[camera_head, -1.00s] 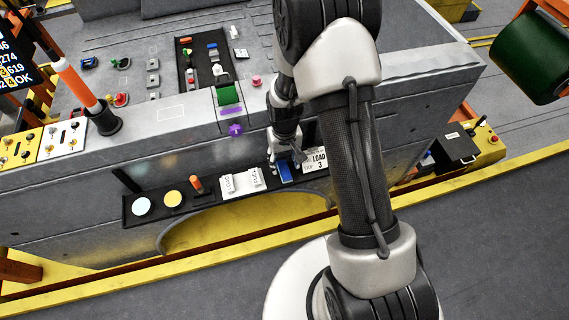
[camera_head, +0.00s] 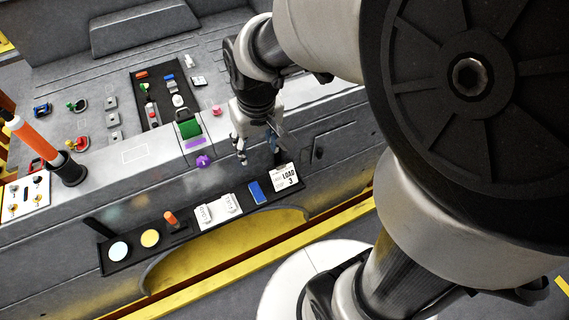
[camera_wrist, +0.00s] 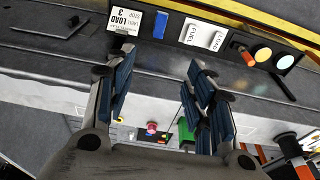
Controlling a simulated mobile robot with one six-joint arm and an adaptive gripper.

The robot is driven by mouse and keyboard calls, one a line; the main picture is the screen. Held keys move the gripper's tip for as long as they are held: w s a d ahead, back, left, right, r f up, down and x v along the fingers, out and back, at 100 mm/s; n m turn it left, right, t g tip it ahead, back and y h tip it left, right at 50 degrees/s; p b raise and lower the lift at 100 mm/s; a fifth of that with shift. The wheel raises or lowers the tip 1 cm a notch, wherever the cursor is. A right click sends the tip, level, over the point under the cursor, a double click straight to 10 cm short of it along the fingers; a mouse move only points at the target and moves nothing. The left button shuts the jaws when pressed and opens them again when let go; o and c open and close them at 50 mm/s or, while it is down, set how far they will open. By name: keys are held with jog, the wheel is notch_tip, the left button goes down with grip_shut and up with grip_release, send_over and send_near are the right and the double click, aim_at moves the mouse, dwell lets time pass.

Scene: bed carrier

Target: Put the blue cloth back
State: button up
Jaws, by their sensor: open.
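My gripper (camera_head: 259,151) is open and empty, above the tray and apart from the cloth. In the wrist view its blue-padded fingers (camera_wrist: 149,75) are spread wide, with nothing between them.
A purple knob (camera_head: 203,161) protrudes from the grey panel above.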

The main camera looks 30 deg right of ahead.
jog(key=s+r+t, duration=0.1)
jog(key=s+r, duration=0.3)
jog(key=s, duration=0.3)
jog(key=s+r+t, duration=0.1)
jog(key=s+r, duration=0.4)
jog(key=s, duration=0.2)
jog(key=shift+s, duration=0.4)
